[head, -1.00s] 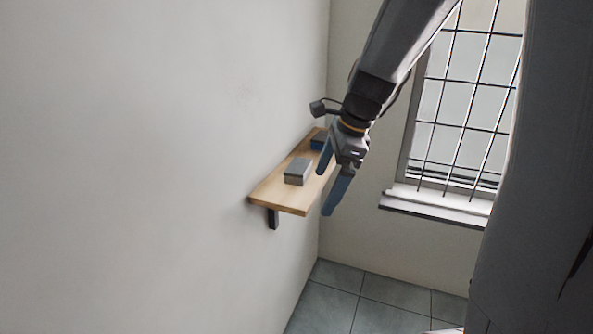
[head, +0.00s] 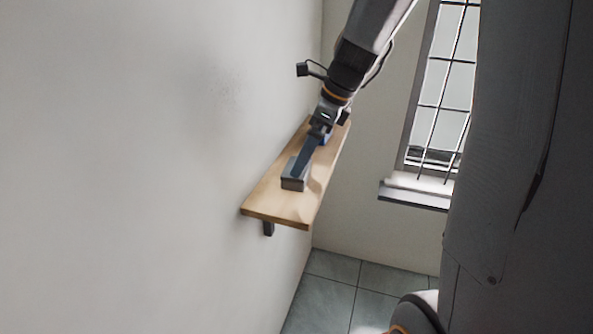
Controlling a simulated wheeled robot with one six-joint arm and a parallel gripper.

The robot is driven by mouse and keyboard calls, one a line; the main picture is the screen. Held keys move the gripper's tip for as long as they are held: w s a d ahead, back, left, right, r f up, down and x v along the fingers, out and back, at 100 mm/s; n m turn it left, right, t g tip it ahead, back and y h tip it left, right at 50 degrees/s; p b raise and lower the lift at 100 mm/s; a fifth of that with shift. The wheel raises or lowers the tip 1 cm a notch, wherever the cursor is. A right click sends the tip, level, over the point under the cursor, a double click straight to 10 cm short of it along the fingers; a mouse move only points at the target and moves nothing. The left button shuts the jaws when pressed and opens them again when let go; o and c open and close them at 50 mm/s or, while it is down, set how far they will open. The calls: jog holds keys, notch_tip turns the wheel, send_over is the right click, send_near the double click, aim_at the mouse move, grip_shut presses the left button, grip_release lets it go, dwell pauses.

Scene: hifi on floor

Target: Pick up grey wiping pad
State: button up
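The grey wiping pad (head: 292,183) is a small grey block lying on the wooden wall shelf (head: 275,208). Its front and left parts show; its far part is hidden behind my gripper. My gripper (head: 302,172) reaches down over the shelf, with its blue fingertips at the pad's far right side. The fingers overlap in this view, so I cannot tell the gap between them or whether they touch the pad.
A blue object (head: 325,138) lies farther back on the shelf, mostly hidden by my gripper. The left wall (head: 130,170) runs along the shelf. A barred window (head: 440,95) with a sill is at the right. The shelf's front end is clear.

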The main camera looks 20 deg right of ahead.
aim_at(288, 182)
jog(key=p+x, duration=0.1)
jog(key=x, duration=0.4)
jog(key=shift+a+f, duration=0.3)
jog(key=shift+c, duration=0.3)
jog(key=c, duration=1.1)
